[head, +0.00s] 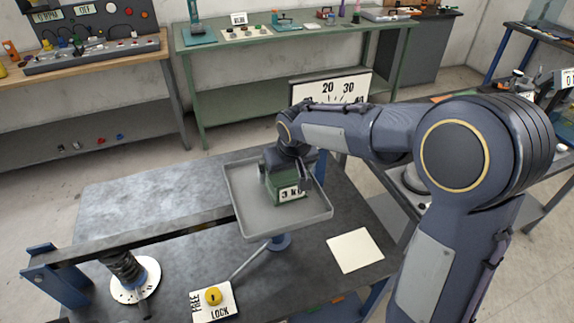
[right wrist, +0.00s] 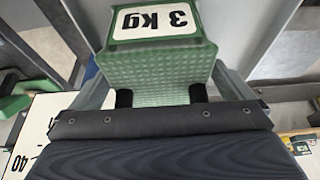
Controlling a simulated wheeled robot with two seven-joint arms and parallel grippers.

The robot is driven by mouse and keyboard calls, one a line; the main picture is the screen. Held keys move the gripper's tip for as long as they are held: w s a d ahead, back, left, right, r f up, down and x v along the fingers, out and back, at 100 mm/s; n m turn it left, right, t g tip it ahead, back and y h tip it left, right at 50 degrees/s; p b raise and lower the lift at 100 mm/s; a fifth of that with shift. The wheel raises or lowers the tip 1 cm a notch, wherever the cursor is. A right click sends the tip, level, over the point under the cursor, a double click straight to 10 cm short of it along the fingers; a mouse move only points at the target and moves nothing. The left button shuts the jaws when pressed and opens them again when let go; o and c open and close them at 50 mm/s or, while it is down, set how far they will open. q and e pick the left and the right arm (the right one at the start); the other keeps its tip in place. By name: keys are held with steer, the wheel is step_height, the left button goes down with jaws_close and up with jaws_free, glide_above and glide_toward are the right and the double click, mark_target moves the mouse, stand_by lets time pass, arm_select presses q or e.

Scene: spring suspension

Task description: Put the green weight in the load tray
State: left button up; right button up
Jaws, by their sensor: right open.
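The green weight (head: 284,188), labelled 3 kg, sits in the grey load tray (head: 248,204), towards its far right part. In the wrist view the dark pads of the right gripper (right wrist: 161,96) lie at the weight's near end, one towards each side. The jaws are open; whether the pads touch the weight cannot be told. My left gripper is not in view.
A dial board (head: 331,87) stands behind the tray. The table's left part is clear.

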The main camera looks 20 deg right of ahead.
steer(key=shift+s+r, duration=0.1)
steer(key=shift+r, duration=0.35)
steer(key=b+v, duration=0.1)
steer(key=v, duration=1)
steer(key=s+d+f+y, duration=0.1)
steer(key=s+f, duration=0.2)
steer(key=s, duration=0.5)
steer(key=s+f+m+y, duration=0.1)
steer(key=s+f, duration=0.2)
steer(key=s, duration=0.5)
steer(key=s+d+f+m+t+y, duration=0.1)
steer(key=s+f, duration=0.2)
steer(key=s, duration=0.5)
steer(key=shift+d+f+y, duration=0.25)
steer(key=shift+d+y, duration=0.05)
